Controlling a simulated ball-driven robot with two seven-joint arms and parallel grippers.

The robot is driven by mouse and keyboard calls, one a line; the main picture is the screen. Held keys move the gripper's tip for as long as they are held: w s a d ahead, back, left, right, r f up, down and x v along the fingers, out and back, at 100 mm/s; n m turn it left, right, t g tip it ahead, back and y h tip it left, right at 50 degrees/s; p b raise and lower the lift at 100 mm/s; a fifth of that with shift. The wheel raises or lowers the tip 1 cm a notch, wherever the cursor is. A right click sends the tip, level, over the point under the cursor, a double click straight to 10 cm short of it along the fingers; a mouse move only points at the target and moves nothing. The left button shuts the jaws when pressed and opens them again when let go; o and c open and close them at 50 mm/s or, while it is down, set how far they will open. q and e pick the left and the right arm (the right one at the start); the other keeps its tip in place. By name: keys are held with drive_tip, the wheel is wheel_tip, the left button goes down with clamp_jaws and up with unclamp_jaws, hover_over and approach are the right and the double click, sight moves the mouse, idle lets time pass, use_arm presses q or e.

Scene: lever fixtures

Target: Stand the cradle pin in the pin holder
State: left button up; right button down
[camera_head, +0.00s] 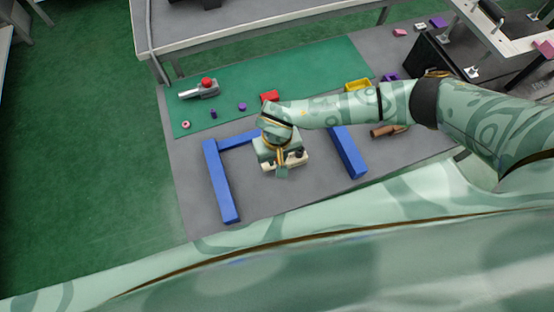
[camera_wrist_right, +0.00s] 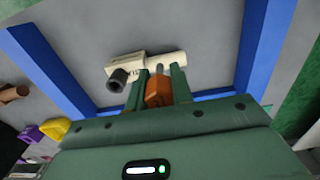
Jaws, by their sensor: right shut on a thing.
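My right gripper (camera_head: 283,172) is low over a cream fixture (camera_head: 298,161), inside a blue frame (camera_head: 220,180). In the right wrist view, the gripper (camera_wrist_right: 160,76) has its two green fingers on either side of an orange-brown piece (camera_wrist_right: 158,93), with the cream fixture (camera_wrist_right: 155,64) just beyond the fingertips. A short black cylinder (camera_wrist_right: 119,77) sticks out of the fixture's left part. I cannot tell for sure which part is the cradle pin and which is the pin holder. Whether the held piece touches the fixture is hidden. My left gripper is not in view.
A grey device with a red top (camera_head: 207,84), a pink ring (camera_head: 186,124) and a purple piece (camera_head: 242,106) are on the green mat (camera_head: 320,62). A yellow tray (camera_head: 358,85) and brown cylinders (camera_head: 384,131) are to the right. Grey tabletop left of the frame is clear.

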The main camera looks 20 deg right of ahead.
drive_tip(key=shift+s+f, duration=0.1)
drive_tip(key=shift+f, duration=1.1)
drive_tip(key=shift+f+b, duration=0.6)
drive_tip(key=shift+f, duration=0.05)
drive_tip(key=c, duration=1.2)
unclamp_jaws()
drive_tip(key=shift+r, duration=0.1)
